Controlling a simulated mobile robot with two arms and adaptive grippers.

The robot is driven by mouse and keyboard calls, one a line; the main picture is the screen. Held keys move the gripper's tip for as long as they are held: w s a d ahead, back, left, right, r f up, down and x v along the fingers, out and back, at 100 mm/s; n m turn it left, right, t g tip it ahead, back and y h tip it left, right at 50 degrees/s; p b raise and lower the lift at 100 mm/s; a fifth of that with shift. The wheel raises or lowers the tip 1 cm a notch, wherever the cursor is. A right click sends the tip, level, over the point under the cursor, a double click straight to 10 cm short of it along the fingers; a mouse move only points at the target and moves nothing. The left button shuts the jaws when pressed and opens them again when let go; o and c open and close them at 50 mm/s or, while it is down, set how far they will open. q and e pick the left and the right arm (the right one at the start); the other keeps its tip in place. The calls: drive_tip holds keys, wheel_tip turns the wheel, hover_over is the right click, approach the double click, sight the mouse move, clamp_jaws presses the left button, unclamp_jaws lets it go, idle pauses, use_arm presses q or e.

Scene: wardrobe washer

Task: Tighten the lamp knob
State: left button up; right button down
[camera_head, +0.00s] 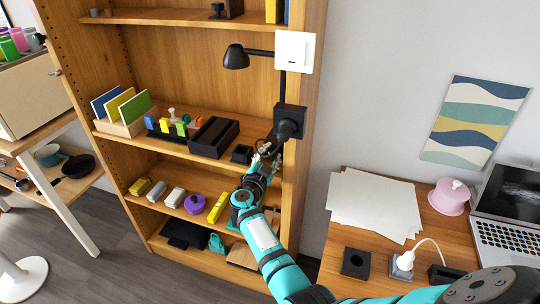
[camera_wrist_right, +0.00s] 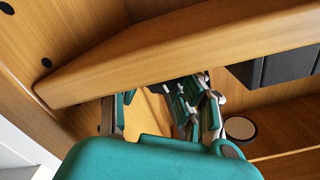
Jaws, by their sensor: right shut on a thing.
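The black lamp (camera_head: 236,57) reaches out from beside the white switch plate (camera_head: 295,51) on the shelf's right upright. A cord runs down from there to a black box with a plug (camera_head: 288,122). My right gripper (camera_head: 266,150) is at the right end of the middle shelf's front edge, just below and left of that box. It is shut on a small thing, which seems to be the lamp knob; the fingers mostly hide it. In the right wrist view the teal and grey fingers (camera_wrist_right: 165,112) reach under the wooden shelf edge. My left gripper is not in view.
The middle shelf holds a black tray (camera_head: 213,137) and a file rack (camera_head: 122,128). The shelf below holds a purple pot (camera_head: 195,204) and several blocks. A desk with papers (camera_head: 372,205) and a laptop (camera_head: 508,212) stands at the right. The shelf board is close above my fingers.

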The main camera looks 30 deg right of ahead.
drive_tip(key=c, duration=0.9)
unclamp_jaws()
drive_tip(key=shift+n, duration=0.3)
